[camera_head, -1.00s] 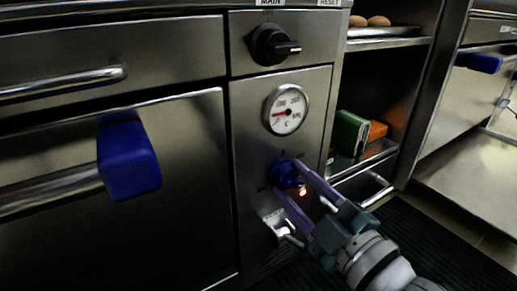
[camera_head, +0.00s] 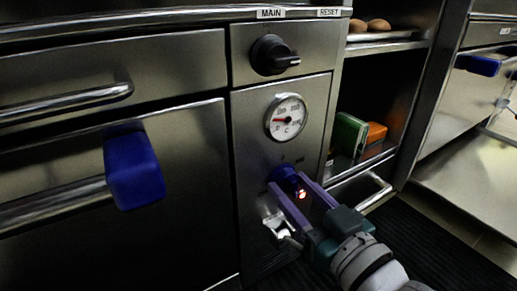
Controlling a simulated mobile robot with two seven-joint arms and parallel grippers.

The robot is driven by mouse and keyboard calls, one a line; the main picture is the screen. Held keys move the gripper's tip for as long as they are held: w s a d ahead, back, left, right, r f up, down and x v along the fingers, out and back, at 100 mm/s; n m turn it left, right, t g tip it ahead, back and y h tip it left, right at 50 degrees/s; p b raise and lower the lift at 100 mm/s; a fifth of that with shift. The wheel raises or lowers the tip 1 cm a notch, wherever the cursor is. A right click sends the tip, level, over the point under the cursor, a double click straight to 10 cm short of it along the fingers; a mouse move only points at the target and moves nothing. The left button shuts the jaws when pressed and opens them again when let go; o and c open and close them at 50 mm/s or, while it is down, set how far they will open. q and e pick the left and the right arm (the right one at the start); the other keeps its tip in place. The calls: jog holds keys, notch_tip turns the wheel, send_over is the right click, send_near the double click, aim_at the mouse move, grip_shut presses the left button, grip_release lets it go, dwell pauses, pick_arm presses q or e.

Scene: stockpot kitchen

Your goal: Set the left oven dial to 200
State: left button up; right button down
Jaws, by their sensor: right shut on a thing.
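The blue oven dial (camera_head: 283,175) sits on the narrow steel panel below a round white temperature gauge (camera_head: 286,118). My right gripper (camera_head: 288,182) reaches in from the lower right, its two purple fingers on either side of the dial and shut on it. The fingers hide part of the dial and its markings, so I cannot read its setting. A small red-orange light (camera_head: 302,194) glows between the fingers. The gauge's red needle points left. My left gripper is not in view.
A black knob (camera_head: 273,55) is above the gauge, under the MAIN label. A metal lever (camera_head: 279,226) is below the dial. Green and orange boxes (camera_head: 349,133) stand on the open shelf at right.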

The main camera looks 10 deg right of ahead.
jog(key=shift+r+m, duration=0.1)
jog(key=shift+m, duration=1)
jog(key=shift+c, duration=1.6)
grip_release()
jog(key=shift+s, duration=0.1)
jog(key=shift+s+d+p, duration=0.1)
jog(key=shift+s+p, duration=0.2)
jog(key=shift+p, duration=0.2)
jog(key=p+v, duration=0.3)
jog(key=v, duration=0.6)
jog(key=shift+p, duration=0.3)
jog(key=shift+s, duration=0.1)
